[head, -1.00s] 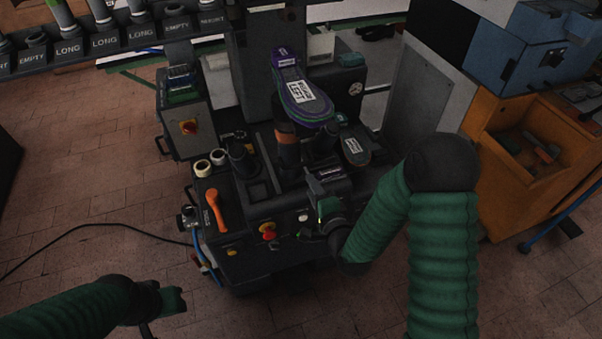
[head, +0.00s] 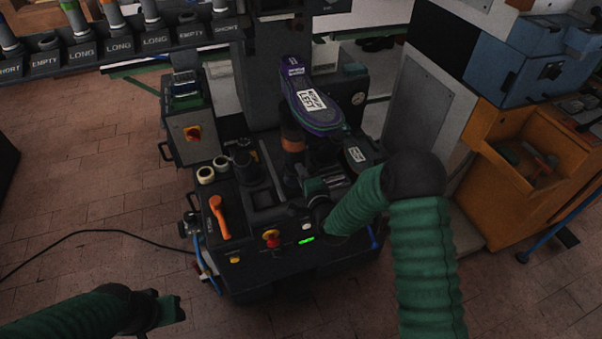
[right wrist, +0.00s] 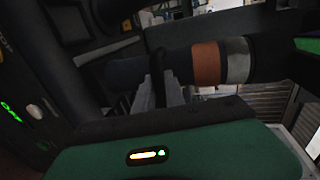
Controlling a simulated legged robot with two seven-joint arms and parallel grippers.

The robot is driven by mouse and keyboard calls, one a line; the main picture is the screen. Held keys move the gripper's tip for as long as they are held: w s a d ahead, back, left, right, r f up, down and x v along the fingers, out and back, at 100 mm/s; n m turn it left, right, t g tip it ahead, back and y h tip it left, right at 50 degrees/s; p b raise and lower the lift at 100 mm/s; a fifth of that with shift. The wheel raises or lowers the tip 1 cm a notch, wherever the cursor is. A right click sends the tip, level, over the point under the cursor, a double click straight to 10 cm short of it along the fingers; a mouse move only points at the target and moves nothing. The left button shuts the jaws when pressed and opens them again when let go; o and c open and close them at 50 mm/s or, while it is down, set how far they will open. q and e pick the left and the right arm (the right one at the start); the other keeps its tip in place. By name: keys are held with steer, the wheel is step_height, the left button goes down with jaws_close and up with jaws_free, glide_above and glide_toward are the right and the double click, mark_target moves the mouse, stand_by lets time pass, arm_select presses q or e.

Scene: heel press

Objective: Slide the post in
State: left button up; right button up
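A dark post with an orange-brown band (head: 293,143) stands upright on the press, under a purple-edged shoe form labelled LEFT (head: 314,103). In the right wrist view the post (right wrist: 180,64) runs sideways across the picture, with an orange-brown and a grey band. My right gripper (head: 316,186) is low at the front of the press, beside the post's lower part. Its green body fills the bottom of the right wrist view. My left gripper (head: 170,309) is low at the left, away from the press.
The press front carries an orange lever (head: 219,216), a red knob (head: 271,238) and a lit green display (head: 307,240). Two pale rings (head: 213,169) lie at its left. A labelled rack (head: 120,47) is behind left. An orange cabinet (head: 530,165) stands at right.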

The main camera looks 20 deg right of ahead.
steer(key=shift+d, duration=0.3)
jaws_close()
steer(key=shift+d+f, duration=0.1)
steer(key=shift+d, duration=0.3)
arm_select(q)
steer(key=shift+d+r, duration=0.1)
steer(key=shift+d, duration=0.3)
steer(key=shift+a, duration=0.1)
arm_select(e)
steer(key=shift+a, duration=0.15)
